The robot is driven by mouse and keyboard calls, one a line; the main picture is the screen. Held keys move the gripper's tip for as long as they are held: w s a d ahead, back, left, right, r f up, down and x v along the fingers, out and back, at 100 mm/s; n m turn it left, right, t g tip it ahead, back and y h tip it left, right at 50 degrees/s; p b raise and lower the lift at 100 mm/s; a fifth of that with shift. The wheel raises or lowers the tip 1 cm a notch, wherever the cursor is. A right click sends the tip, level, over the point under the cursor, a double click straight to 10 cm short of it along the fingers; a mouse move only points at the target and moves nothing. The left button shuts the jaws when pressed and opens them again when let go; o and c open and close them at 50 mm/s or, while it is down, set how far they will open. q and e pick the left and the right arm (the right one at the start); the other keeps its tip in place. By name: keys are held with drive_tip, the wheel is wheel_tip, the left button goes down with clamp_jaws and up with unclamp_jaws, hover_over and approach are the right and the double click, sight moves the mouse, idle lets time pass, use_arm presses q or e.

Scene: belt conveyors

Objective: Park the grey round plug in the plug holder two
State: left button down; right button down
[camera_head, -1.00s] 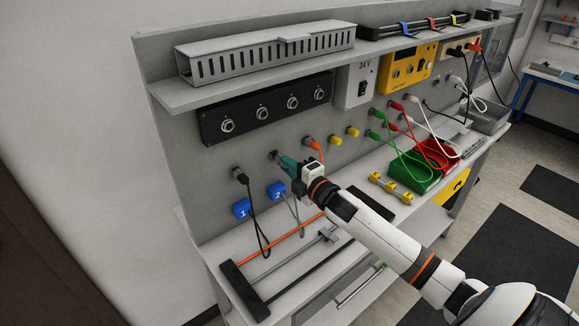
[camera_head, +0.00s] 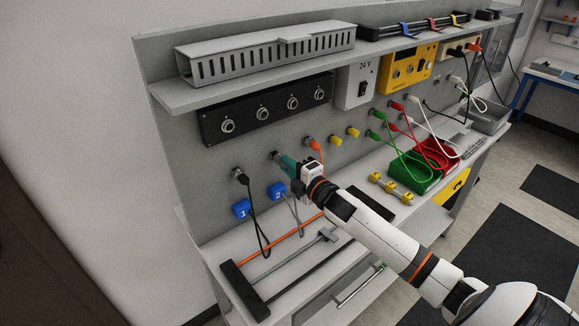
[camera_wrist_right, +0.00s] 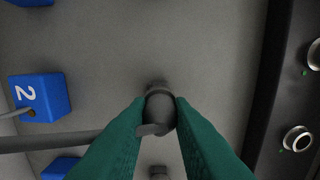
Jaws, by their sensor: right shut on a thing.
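My right gripper (camera_head: 285,164), with teal fingers, is at the upright panel, above and beside the blue holder marked 2 (camera_head: 277,190). It is shut on the grey round plug (camera_wrist_right: 159,108), which shows between the fingertips in the right wrist view. The plug's far end faces the panel; I cannot tell whether it is seated in a socket there. Its grey cable (camera_wrist_right: 55,142) runs to the left in the wrist view. My left gripper is not in view.
Holder one (camera_head: 241,208) is at the left, and a black plug (camera_head: 240,175) with a hanging cable is above it. An orange plug (camera_head: 315,145) is close to the right of my gripper. A rack with rods (camera_head: 243,288) lies on the bench below.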

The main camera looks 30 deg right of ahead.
drive_tip(key=shift+w, duration=0.5)
idle(0.5)
drive_tip(key=c, duration=1.2)
unclamp_jaws()
drive_tip(key=s+b, duration=0.3)
drive_tip(key=s, duration=0.9)
drive_tip(key=shift+d, duration=0.4)
drive_tip(key=shift+f, duration=0.1)
